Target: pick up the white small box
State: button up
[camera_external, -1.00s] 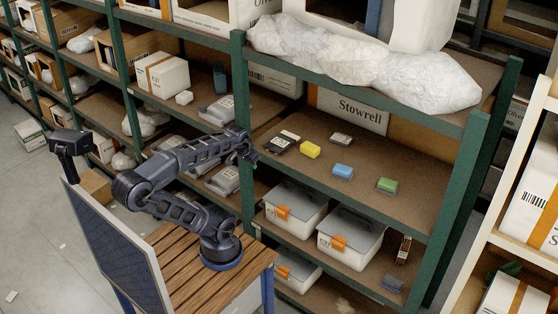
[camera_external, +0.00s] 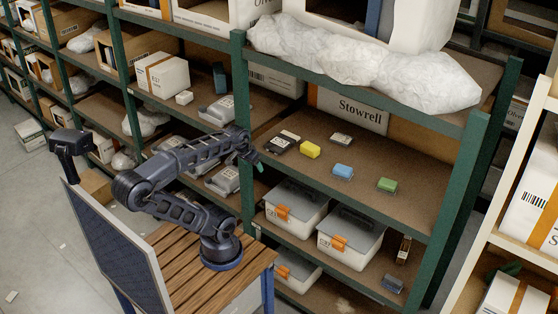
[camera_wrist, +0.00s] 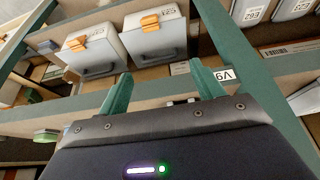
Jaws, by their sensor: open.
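A small white box (camera_external: 290,135) lies flat at the left of the middle shelf, behind a black box (camera_external: 278,146) that partly hides it. Another small white box (camera_external: 184,97) sits on the rack shelf to the left, so I cannot tell for sure which one the task means. My gripper (camera_external: 258,164) is at the left front of the middle shelf, near the green post, apart from the boxes. In the wrist view its teal fingers (camera_wrist: 161,76) are spread with nothing held between them. The white box cannot be clearly made out there.
The green post (camera_external: 242,130) stands close to my arm.

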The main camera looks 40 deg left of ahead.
jog(key=shift+o, duration=1)
jog(key=w+a+r+n+g+y, duration=0.1)
jog(key=w+a+r, duration=0.2)
jog(key=a+r, duration=0.55)
jog(key=w+a+r+n+y, duration=0.1)
jog(key=w+a+r+y, duration=0.2)
jog(key=a, duration=1.1)
jog(key=w+a+r+n+g, duration=0.1)
jog(key=w+a+r, duration=0.35)
jog(key=a, duration=0.65)
jog(key=m+t+h, duration=0.1)
jog(key=t+h, duration=0.1)
jog(key=h, duration=0.1)
send_over(184, 94)
jog(key=s, duration=0.4)
notch_tip(184, 94, down, 7)
jog(key=x, duration=0.6)
jog(key=d+x, duration=0.1)
jog(key=x, duration=0.3)
jog(key=shift+f, duration=0.15)
jog(key=c, duration=1.1)
